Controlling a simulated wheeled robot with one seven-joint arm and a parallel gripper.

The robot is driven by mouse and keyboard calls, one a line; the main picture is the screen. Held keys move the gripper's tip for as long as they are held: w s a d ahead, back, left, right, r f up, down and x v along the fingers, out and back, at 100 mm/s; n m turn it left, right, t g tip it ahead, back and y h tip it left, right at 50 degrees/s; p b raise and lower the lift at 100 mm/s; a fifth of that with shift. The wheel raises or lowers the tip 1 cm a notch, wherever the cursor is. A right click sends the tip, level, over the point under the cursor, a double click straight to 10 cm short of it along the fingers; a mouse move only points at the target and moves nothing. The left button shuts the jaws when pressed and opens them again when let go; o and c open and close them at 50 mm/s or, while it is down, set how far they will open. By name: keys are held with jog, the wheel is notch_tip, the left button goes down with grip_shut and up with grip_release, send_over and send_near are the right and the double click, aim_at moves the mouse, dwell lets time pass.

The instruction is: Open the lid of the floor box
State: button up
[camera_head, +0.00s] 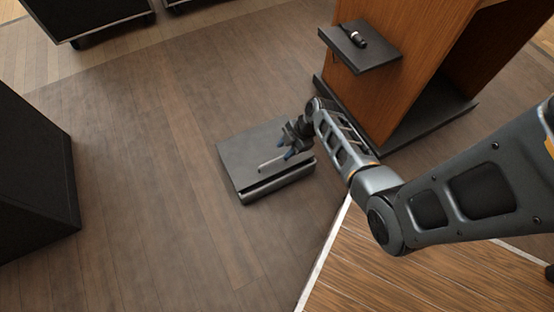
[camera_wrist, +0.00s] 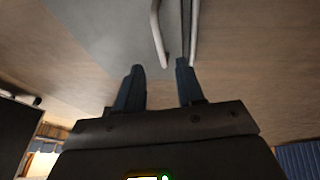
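The floor box (camera_head: 240,152) is a flat grey box on the wooden floor, left of the wooden lectern. Its lid lies flat on top, with a dark gap along the front edge. A thin pale bar handle (camera_head: 272,165) stands on the lid near that edge. My gripper (camera_head: 292,150) is over the right front part of the lid, close to the handle. In the wrist view my gripper (camera_wrist: 160,66) has its two blue fingers apart. The bent handle (camera_wrist: 157,32) reaches down to the space between the fingertips; I cannot tell whether it touches them.
A wooden lectern (camera_head: 395,60) with a small shelf (camera_head: 355,50) holding a microphone stands close on the right of the box. A black cabinet (camera_head: 35,165) stands at the left, and black cases (camera_head: 90,18) at the back left. The floor left of the box is clear.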

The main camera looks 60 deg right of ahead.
aim_at(274, 160)
jog(key=b+x, duration=0.3)
jog(key=x, duration=0.4)
grip_shut()
dwell(0.3)
dwell(0.3)
